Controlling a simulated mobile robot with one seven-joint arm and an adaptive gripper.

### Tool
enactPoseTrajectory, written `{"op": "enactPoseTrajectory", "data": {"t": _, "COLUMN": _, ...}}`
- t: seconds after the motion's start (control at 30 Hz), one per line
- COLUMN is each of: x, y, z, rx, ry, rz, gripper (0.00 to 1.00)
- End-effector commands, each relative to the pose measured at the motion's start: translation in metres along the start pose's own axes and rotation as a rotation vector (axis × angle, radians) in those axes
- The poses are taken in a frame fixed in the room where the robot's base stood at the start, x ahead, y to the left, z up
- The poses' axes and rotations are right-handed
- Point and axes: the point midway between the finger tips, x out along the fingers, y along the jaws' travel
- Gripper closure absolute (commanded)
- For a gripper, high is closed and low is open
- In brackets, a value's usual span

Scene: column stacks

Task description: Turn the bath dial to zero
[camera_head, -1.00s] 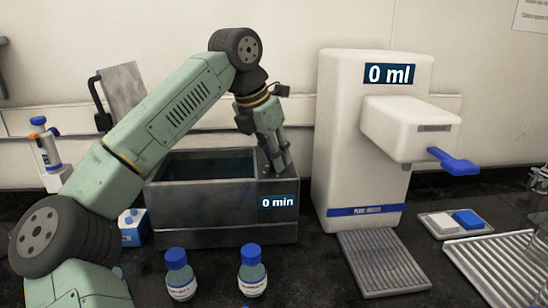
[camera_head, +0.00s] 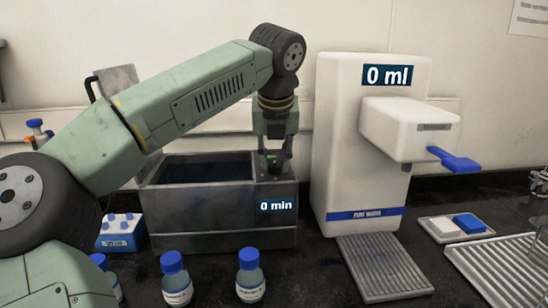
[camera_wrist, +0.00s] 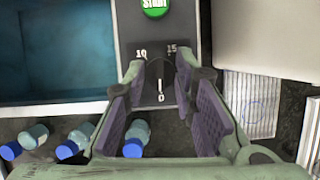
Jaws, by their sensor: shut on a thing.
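The grey water bath (camera_head: 205,207) stands left of the white dispenser, with an open basin and a control panel at its right. Its display (camera_head: 277,205) reads "0 min". In the wrist view the dark dial (camera_wrist: 157,72) sits on the panel between the marks 10, 15 and 0. A pale line on the panel side shows just above the 0. My gripper (camera_head: 273,170) points straight down over the panel. In the wrist view my gripper (camera_wrist: 160,75) has a finger on each side of the dial and is shut on it. The fingers partly hide the dial.
A green START button (camera_wrist: 155,5) lies beyond the dial. The white dispenser (camera_head: 335,150), reading "0 ml", stands close on the right. Blue-capped bottles (camera_head: 250,275) stand in front of the bath. A blue-and-white box (camera_head: 120,238) is at its left.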

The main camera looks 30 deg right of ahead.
Motion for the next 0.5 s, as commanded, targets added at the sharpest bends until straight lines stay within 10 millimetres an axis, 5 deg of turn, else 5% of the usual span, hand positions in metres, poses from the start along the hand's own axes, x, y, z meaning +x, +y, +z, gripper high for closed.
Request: {"op": "enactPoseTrajectory", "data": {"t": 0.5, "x": -0.0003, "y": -0.0004, "z": 0.0003, "rx": -0.083, "ry": 0.000, "rz": 0.034, "gripper": 1.00}}
